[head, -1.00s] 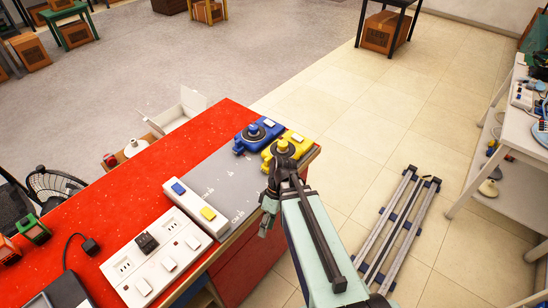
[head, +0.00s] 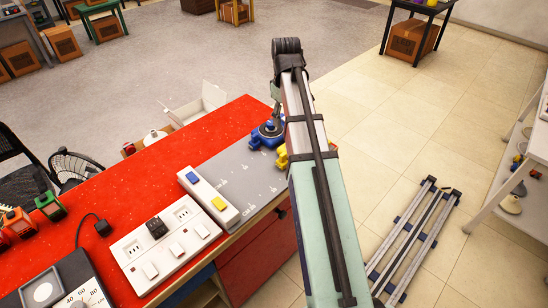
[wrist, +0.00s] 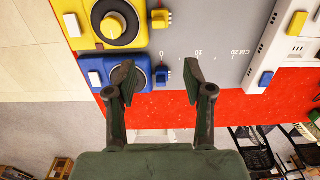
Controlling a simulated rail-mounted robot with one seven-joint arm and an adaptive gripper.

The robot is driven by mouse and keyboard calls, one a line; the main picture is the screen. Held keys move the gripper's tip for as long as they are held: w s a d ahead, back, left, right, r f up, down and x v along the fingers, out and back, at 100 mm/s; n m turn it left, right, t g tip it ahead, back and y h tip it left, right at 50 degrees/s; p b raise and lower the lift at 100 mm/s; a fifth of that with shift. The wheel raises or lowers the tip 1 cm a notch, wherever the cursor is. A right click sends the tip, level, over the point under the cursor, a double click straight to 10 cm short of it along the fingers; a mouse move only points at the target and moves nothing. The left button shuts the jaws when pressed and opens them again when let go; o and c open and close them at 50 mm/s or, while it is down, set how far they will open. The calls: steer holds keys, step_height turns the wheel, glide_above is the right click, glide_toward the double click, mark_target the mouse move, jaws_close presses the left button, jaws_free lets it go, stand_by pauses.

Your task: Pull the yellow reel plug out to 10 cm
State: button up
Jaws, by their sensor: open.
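The yellow reel (wrist: 112,22) is at the top left of the wrist view, with its small yellow plug (wrist: 160,19) beside it near the 0 mark. In the head view my arm hides most of the yellow reel (head: 282,158). The blue reel (wrist: 128,76) lies next to it, with a blue plug (wrist: 162,74) also near 0. My gripper (wrist: 158,82) is open and empty. In the wrist view the blue plug shows between its fingertips, and the yellow plug is above them, outside the jaws. I cannot tell the gripper's height above the board.
The grey board (wrist: 215,45) carries a scale marked 0, 10 and 20 cm. A white strip (head: 208,200) with blue and yellow buttons stands at its 20 end. A socket panel (head: 165,240) lies farther left on the red bench (head: 130,185).

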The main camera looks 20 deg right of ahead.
mark_target(283, 155)
step_height(283, 155, down, 17)
steer(key=p, duration=0.3)
steer(key=shift+f+p, duration=0.1)
steer(key=shift+p, duration=0.3)
jaws_close()
